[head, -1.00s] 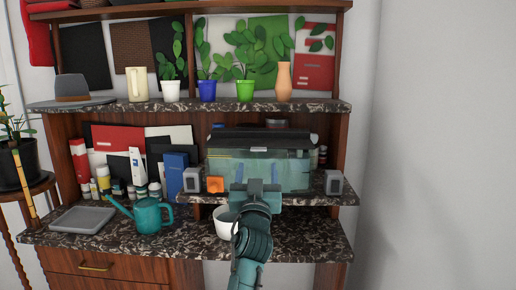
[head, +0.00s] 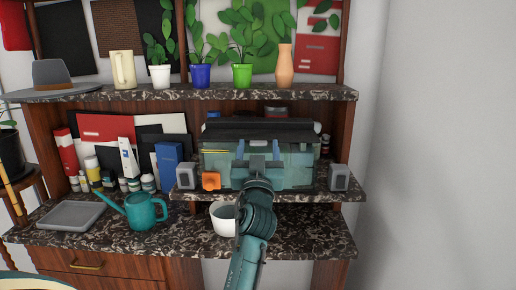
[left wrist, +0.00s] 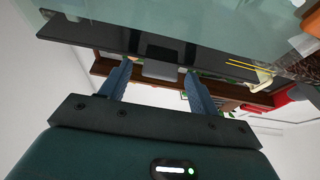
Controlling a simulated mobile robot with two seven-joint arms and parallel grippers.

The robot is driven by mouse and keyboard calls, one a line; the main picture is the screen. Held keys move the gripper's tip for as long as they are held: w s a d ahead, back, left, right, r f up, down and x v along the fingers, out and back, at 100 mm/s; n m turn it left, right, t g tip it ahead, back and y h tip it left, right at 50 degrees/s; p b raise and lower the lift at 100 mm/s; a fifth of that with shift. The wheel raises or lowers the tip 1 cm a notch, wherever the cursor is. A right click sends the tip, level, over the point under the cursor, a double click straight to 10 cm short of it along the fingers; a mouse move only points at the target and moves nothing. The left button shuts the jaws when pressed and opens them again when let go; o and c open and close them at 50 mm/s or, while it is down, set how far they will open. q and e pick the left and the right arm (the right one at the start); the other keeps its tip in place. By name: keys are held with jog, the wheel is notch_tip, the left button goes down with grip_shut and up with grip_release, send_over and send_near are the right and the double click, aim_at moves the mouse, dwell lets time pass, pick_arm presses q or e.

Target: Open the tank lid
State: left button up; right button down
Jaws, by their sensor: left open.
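The tank (head: 300,168) is a greenish glass box on the raised stone shelf. Its dark lid (head: 285,130) lies across the top and looks shut. In the left wrist view the lid is a dark bar (left wrist: 85,35), with a small grey tab (left wrist: 161,70) at its edge. My left gripper (head: 258,148) is in front of the tank, just below the lid's front edge. In the left wrist view its open fingers (left wrist: 157,72) stand on either side of the tab. I cannot tell whether they touch it. My right gripper is not in view.
Grey blocks (head: 186,176) (head: 339,177) flank the tank, with an orange item (head: 211,181) at its left. Below are a white pot (head: 223,217), a teal watering can (head: 143,211) and a grey tray (head: 72,216). Potted plants (head: 243,75) stand on the shelf above.

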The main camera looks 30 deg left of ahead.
pick_arm(q)
jog(key=shift+c, duration=0.4)
grip_shut()
jog(key=shift+r, duration=0.1)
